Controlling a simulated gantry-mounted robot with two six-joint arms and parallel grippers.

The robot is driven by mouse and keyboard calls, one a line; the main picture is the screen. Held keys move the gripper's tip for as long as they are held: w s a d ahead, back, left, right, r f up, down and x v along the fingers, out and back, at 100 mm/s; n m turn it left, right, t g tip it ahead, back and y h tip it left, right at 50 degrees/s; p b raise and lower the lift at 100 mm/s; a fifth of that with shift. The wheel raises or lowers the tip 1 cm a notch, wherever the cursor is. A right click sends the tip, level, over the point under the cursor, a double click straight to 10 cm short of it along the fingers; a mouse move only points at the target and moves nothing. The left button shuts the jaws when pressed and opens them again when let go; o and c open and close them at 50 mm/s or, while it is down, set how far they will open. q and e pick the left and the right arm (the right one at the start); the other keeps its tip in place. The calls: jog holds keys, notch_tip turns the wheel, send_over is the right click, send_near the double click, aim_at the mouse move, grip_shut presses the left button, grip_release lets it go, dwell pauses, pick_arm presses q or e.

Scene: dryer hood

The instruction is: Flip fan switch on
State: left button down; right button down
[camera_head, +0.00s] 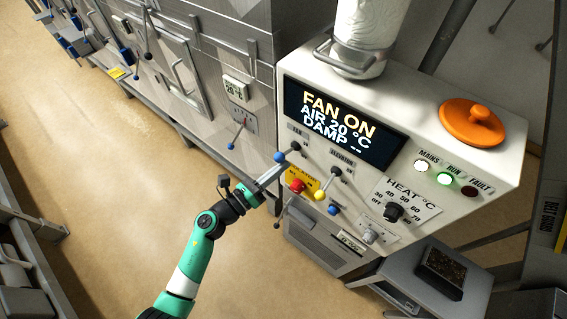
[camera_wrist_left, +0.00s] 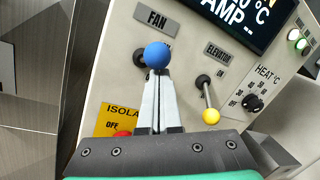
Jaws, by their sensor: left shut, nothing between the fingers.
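The fan switch is a lever with a blue ball knob (camera_head: 280,157) below the FAN label, on the sloped front of the white control panel. In the left wrist view its blue knob (camera_wrist_left: 157,55) stands just beyond my fingertips. My left gripper (camera_head: 280,168) is shut and empty, its tips close beside the knob; I cannot tell whether they touch. The shut fingers also show in the left wrist view (camera_wrist_left: 158,82). The display (camera_head: 337,124) reads "FAN ON, AIR 20 °C, DAMP --". My right gripper is not in view.
The elevator lever (camera_head: 327,183) with a yellow knob is right of the fan lever. A red button on a yellow isolator plate (camera_head: 300,182) sits below. The heat dial (camera_head: 393,211), indicator lights (camera_head: 444,180) and orange lid (camera_head: 469,122) are farther right.

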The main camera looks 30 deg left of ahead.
pick_arm(q)
jog(key=s+a+f+b, duration=0.1)
jog(key=s+f, duration=0.3)
jog(key=s, duration=0.4)
jog(key=shift+f+b, duration=0.15)
jog(key=shift+b, duration=0.7)
jog(key=shift+s, duration=0.1)
